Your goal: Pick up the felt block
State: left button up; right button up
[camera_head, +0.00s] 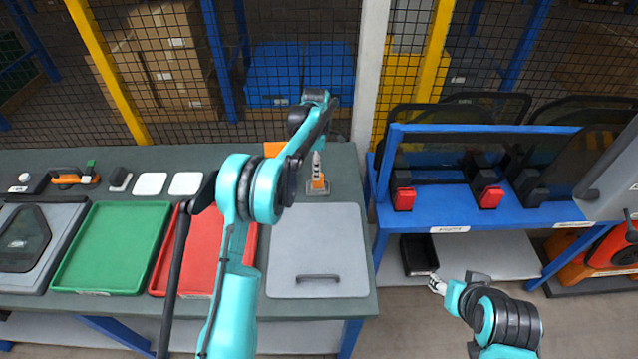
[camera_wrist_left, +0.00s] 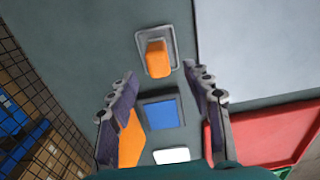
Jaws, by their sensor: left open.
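A blue square block (camera_wrist_left: 161,113), which looks like the felt block, sits in a dark shallow holder (camera_wrist_left: 143,101) on the bench in the left wrist view. In the head view my left arm hides that spot. My left gripper (camera_wrist_left: 160,76) is open and empty. Its fingers are on either side of the block in the picture, apart from it; the height above it is hard to judge. My right gripper (camera_head: 437,284) is low at the right, away from the bench, and its jaws are too small to read.
Red (camera_head: 250,245) and green (camera_head: 110,245) trays and a grey lidded panel (camera_head: 318,240) fill the bench front. A mesh fence stands behind.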

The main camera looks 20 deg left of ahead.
aim_at(318, 182)
pick_arm(q)
jog(key=f, duration=0.2)
jog(key=f+b, duration=0.1)
jog(key=f, duration=0.1)
jog(key=shift+w+d, duration=0.15)
jog(key=shift+d, duration=0.05)
jog(key=shift+f+b, duration=0.3)
jog(key=shift+f, duration=0.1)
jog(key=shift+r, duration=0.1)
jog(key=shift+c, duration=0.9)
grip_shut()
